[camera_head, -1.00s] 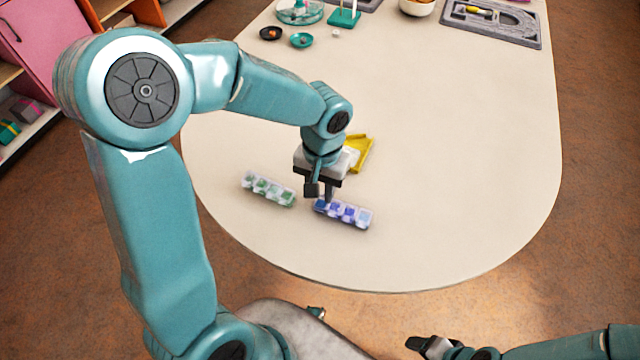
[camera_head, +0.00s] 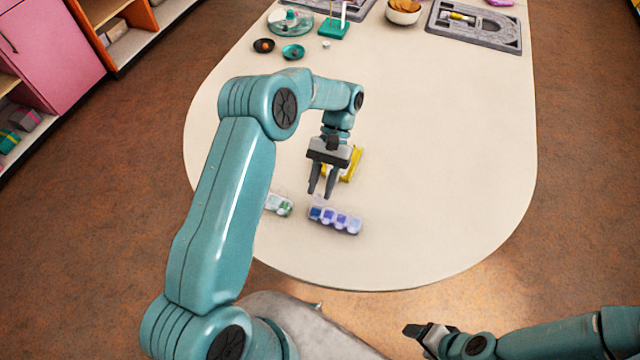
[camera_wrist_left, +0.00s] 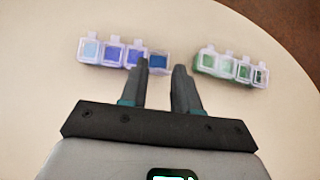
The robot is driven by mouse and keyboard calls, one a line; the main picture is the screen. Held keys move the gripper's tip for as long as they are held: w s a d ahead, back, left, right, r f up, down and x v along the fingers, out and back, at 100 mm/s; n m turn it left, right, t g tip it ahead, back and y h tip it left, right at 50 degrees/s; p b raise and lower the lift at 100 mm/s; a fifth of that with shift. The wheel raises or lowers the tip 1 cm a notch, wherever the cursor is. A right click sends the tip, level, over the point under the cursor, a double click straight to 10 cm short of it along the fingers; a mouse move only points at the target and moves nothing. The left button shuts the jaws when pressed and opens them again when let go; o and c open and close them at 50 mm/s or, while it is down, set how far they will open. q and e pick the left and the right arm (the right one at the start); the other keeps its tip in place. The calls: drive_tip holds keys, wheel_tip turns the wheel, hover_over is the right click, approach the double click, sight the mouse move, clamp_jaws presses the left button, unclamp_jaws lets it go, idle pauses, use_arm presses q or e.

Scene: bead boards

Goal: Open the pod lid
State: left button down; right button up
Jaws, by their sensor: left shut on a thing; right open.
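The blue pod strip (camera_head: 335,220) lies on the table, a row of clear lidded compartments from blue to violet. In the left wrist view the strip (camera_wrist_left: 113,52) ends in a dark blue compartment (camera_wrist_left: 159,62) by my fingertips; the other compartments show a lid tab, but I see none on this one. My left gripper (camera_head: 322,194) points down at the strip's left end; its fingers (camera_wrist_left: 165,70) stand slightly apart, and what is between them is not clear. The green pod strip (camera_wrist_left: 231,65) lies beside it, partly hidden by my arm in the head view. My right gripper (camera_head: 428,335) is open and empty off the table's front edge.
A yellow tray (camera_head: 352,165) lies just behind my left gripper. Small dishes (camera_head: 292,51), a teal stand (camera_head: 334,29), a bowl (camera_head: 403,12) and a grey tray (camera_head: 473,40) stand at the back. The table's right side is clear.

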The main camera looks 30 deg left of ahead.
use_arm(q)
drive_tip(key=shift+w+f+g, duration=0.1)
drive_tip(key=shift+w+g, duration=0.05)
drive_tip(key=shift+g, duration=0.25)
drive_tip(key=c, duration=1.1)
unclamp_jaws()
drive_tip(key=shift+c, duration=0.2)
